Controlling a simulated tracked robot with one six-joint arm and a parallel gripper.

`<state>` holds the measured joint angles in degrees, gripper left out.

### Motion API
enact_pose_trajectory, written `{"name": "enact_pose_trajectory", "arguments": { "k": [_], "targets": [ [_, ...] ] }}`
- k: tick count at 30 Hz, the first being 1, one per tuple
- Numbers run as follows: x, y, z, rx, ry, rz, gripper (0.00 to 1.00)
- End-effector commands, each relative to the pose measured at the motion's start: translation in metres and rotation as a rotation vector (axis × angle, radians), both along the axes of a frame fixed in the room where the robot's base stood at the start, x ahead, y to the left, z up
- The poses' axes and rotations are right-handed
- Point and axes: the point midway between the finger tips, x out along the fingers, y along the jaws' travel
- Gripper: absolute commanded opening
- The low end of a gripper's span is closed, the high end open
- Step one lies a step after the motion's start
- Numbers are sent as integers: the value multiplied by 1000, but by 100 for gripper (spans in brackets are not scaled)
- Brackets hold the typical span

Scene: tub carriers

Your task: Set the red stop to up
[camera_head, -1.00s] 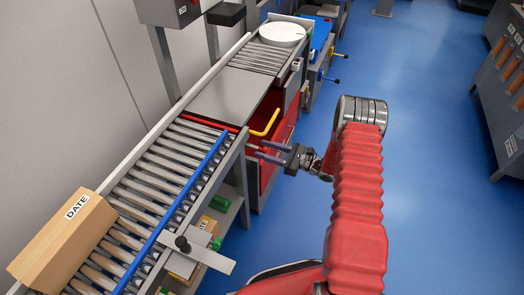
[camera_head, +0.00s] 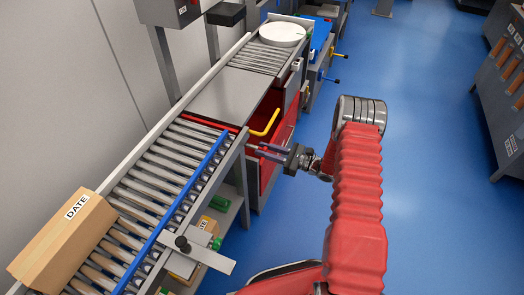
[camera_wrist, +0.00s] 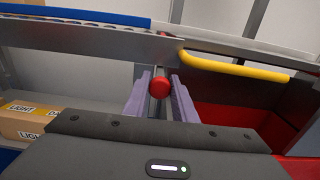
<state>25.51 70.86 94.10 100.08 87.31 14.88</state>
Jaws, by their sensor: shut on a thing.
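The red stop (camera_head: 208,124) shows in the head view as a thin red bar across the far end of the roller lane, by the flat grey plate. In the wrist view a red round knob (camera_wrist: 159,87) on a short grey rod sits between the two purple fingers of my gripper (camera_wrist: 160,96). The fingers are shut on the knob's rod. In the head view my gripper (camera_head: 262,150) is at the conveyor's right side, level with the red bar. The bar's height against the rollers is hard to tell.
A carton marked DATE (camera_head: 66,236) lies on the near rollers. A blue rail (camera_head: 186,185) edges the lane. Blue floor (camera_head: 430,200) is free to the right.

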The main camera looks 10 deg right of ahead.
Motion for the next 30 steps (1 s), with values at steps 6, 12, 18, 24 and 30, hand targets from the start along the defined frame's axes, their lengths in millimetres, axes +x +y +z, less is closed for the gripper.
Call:
{"name": "enact_pose_trajectory", "arguments": {
  "k": [6,12,18,24,30],
  "targets": [
    [2,-2,1,-2,-3,-6,0],
    [3,-3,13,-3,-4,-7,0],
    [3,-3,38,-3,-6,-8,0],
    [3,-3,55,-2,-7,-9,0],
    [4,-3,58,-1,-10,-9,0]
  ]
}}
